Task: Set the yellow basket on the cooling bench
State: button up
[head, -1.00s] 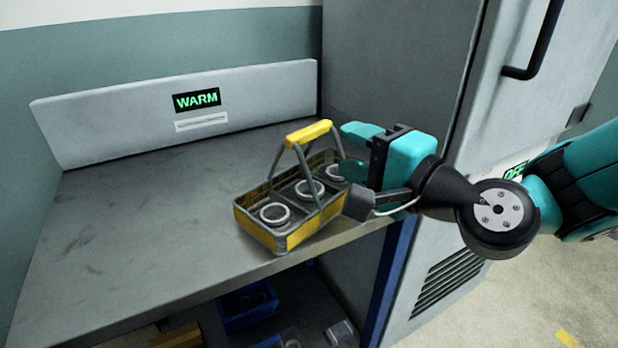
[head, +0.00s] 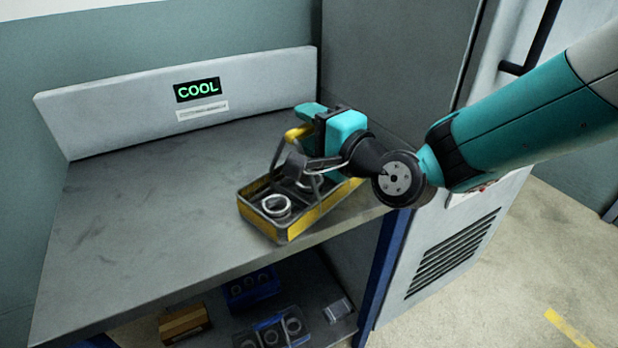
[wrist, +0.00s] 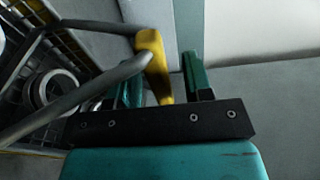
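The yellow basket (head: 312,216) stands upright near the front edge of the bench (head: 150,215), whose back panel carries a lit green COOL sign (head: 197,90). A metal ring (head: 276,205) shows in the basket; the arm hides part of the rest. My gripper (head: 300,136) is at the basket's yellow handle (head: 293,134), reaching in from the right. In the wrist view the handle (wrist: 153,66) lies between the two teal fingers. A gap shows between the handle and the right finger, so my gripper (wrist: 163,83) looks open around it.
A grey cabinet (head: 395,75) stands at the right end of the bench. Blue bins (head: 250,288) and a brown box (head: 184,323) sit on the shelf below. The left part of the bench top is clear.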

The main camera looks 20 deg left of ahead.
grip_shut()
jog(key=shift+r, duration=0.1)
